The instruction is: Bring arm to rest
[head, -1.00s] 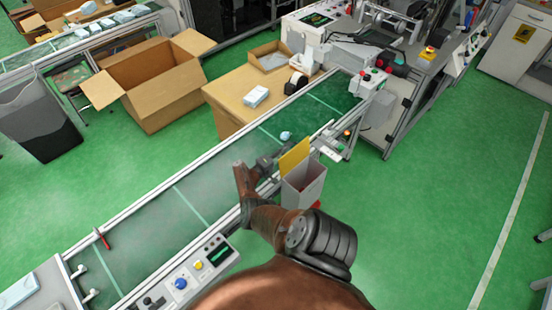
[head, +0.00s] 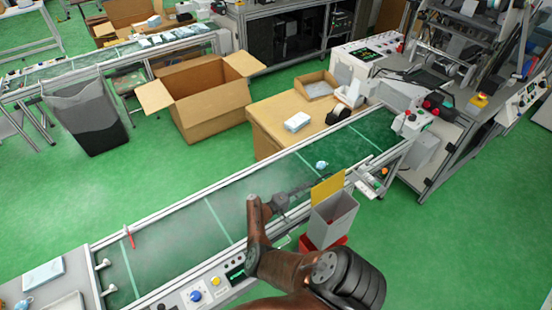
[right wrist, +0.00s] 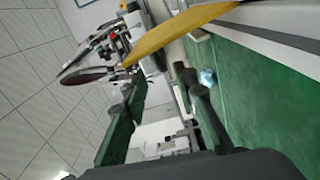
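My right arm comes in from the bottom right of the head view. Its gripper (head: 298,191) is over the near side of the conveyor belt, left of a yellow panel (head: 327,190) on a grey bin (head: 335,221). In the right wrist view the two dark fingers of my right gripper (right wrist: 158,78) stand apart with nothing between them. A small light-blue item (head: 321,164) lies on the belt beyond the gripper, apart from it; it also shows in the right wrist view (right wrist: 207,77). My left arm and gripper are not in view.
The conveyor (head: 190,232) runs diagonally, with a control panel (head: 205,290) on its near edge. A red box (head: 318,242) sits below the grey bin. Beyond are a wooden table (head: 270,118), an open carton (head: 212,105) and a dark bin (head: 88,118). Green floor is clear at right.

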